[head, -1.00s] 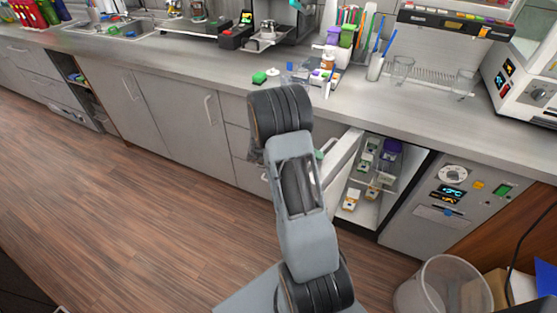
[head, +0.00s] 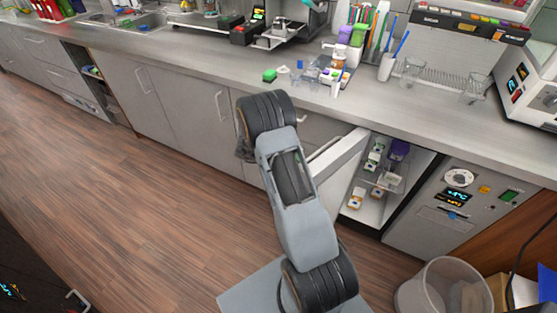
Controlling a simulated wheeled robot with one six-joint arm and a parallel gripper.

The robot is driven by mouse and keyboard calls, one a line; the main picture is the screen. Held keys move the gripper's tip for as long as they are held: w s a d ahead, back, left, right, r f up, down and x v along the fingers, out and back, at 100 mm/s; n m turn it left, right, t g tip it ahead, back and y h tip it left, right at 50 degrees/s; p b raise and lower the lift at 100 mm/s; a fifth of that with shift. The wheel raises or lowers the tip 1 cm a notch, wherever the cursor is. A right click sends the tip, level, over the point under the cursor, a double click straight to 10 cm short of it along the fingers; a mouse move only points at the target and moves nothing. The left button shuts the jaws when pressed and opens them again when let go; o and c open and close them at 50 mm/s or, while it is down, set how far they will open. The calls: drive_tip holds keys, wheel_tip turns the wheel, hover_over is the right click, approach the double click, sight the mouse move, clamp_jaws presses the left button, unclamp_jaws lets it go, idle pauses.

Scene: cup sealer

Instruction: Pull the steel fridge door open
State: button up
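The fridge door (head: 338,160) stands partly open under the counter, swung out toward the left, with a handle bar (head: 325,148) along its outer side. The lit fridge interior (head: 377,178) shows several small cartons and a purple item on shelves. My arm reaches up in front of the drawers to the left of the door. My gripper is hidden behind my own arm links, so I cannot see its fingers or whether it touches the door or handle.
A control panel (head: 456,205) with a dial and displays is right of the fridge. A white bin (head: 440,288) stands on the floor at lower right. The counter (head: 215,66) holds cups, bottles and machines. The wooden floor (head: 120,200) at left is clear.

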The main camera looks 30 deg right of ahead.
drive_tip(key=w+a+f, duration=0.1)
drive_tip(key=w+a, duration=0.3)
drive_tip(key=shift+w+f, duration=0.2)
drive_tip(key=shift+w, duration=0.05)
idle(0.3)
drive_tip(key=shift+r+p, duration=0.15)
drive_tip(key=shift+p, duration=0.55)
idle(0.4)
